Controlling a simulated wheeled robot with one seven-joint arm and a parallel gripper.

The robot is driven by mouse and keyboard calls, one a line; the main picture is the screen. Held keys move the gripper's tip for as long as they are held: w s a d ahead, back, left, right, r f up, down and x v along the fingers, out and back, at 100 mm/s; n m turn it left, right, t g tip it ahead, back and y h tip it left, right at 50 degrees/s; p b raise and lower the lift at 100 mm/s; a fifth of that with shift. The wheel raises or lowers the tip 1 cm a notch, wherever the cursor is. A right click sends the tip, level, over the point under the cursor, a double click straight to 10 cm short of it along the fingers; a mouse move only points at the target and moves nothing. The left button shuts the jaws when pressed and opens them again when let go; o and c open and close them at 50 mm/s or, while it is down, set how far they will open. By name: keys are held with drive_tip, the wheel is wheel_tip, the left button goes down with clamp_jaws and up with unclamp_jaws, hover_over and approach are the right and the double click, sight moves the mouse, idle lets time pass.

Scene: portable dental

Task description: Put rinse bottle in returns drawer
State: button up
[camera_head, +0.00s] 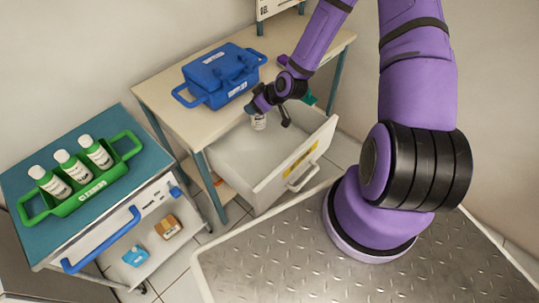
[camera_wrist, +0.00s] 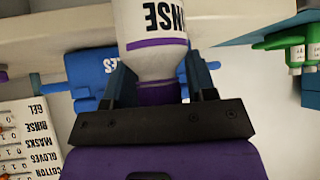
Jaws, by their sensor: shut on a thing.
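The rinse bottle (camera_wrist: 155,30) is white with a purple band and the word RINSE, upside down in the wrist view. My gripper (camera_wrist: 160,90) is shut on its neck end, one finger on each side. In the head view my gripper (camera_head: 263,108) points down, and the bottle's white body (camera_head: 258,122) shows below it. An open white drawer (camera_head: 238,150) with a yellow label on its front extends from the table. The bottle is over the drawer's back part; I cannot tell whether it touches the drawer floor. The drawer looks otherwise empty where visible.
A blue case (camera_head: 222,75) stands on the table (camera_head: 165,98) behind the drawer. A teal-topped cart (camera_head: 105,125) at left carries a green caddy (camera_head: 95,188) with white bottles. A printed chart (camera_wrist: 28,135) shows in the wrist view.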

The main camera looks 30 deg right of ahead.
drive_tip(key=s+f+n+g+y, duration=0.1)
drive_tip(key=s+a+f+n+g+y, duration=0.1)
drive_tip(key=f+n, duration=0.1)
drive_tip(key=s+a+f+n+g, duration=0.1)
drive_tip(key=s+f+n, duration=0.1)
drive_tip(key=shift+s+f+y, duration=0.1)
drive_tip(key=shift+f+y, duration=0.05)
drive_tip(key=shift+y, duration=0.25)
drive_tip(key=s+a+f+n+g, duration=0.3)
drive_tip(key=s+n+g, duration=0.3)
drive_tip(key=n, duration=0.4)
drive_tip(key=shift+g+y, duration=0.4)
drive_tip(key=shift+g, duration=0.3)
drive_tip(key=f, duration=0.9)
drive_tip(key=shift+w+a+f, duration=0.1)
drive_tip(key=shift+w+f, duration=0.2)
drive_tip(key=shift+w, duration=0.1)
drive_tip(key=o, duration=1)
